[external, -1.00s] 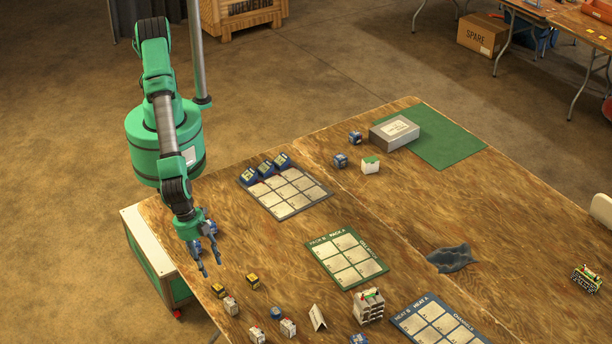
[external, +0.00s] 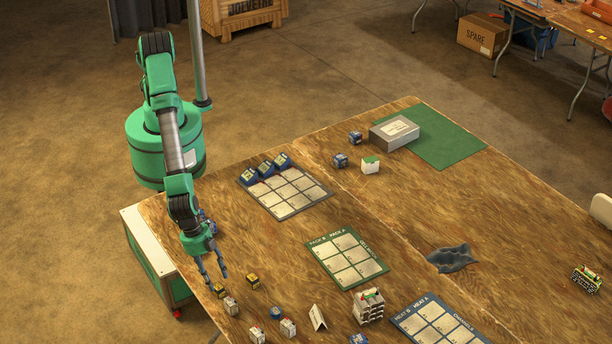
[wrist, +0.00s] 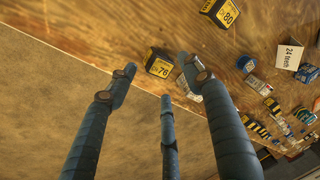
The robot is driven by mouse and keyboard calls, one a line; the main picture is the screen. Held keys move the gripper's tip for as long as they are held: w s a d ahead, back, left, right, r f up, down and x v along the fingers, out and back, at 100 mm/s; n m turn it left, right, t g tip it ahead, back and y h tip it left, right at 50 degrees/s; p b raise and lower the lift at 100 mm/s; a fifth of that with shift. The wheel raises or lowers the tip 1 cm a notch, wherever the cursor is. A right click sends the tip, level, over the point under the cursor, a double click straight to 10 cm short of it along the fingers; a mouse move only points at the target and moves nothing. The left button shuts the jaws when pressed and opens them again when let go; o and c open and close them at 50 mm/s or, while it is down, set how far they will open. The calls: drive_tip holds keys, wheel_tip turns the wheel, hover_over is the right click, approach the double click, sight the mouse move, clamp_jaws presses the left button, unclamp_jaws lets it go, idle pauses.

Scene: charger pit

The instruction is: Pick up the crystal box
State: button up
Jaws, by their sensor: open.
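No label reading "crystal" is legible. Two small black-and-yellow boxes stand near the table's near-left edge; I cannot tell for certain which is the crystal box. The nearer one (external: 219,290) reads "76" in the wrist view (wrist: 158,63). The other (external: 253,281) stands to its right and reads "80" in the wrist view (wrist: 221,12). My gripper (external: 215,279) is open and empty, its fingers pointing down just above the "76" box. In the wrist view my gripper (wrist: 157,67) has its fingertips on either side of that box, and contact cannot be told.
A white-and-grey box (external: 231,306) stands close beside the "76" box. More small boxes (external: 288,327) and a folded card (external: 317,317) lie farther right. Gridded boards (external: 318,253) lie beyond. The table edge is close by on the left.

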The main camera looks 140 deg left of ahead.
sight(217, 287)
drive_tip(key=shift+b+x, duration=0.4)
drive_tip(key=shift+x, duration=1.45)
drive_tip(key=c, duration=1)
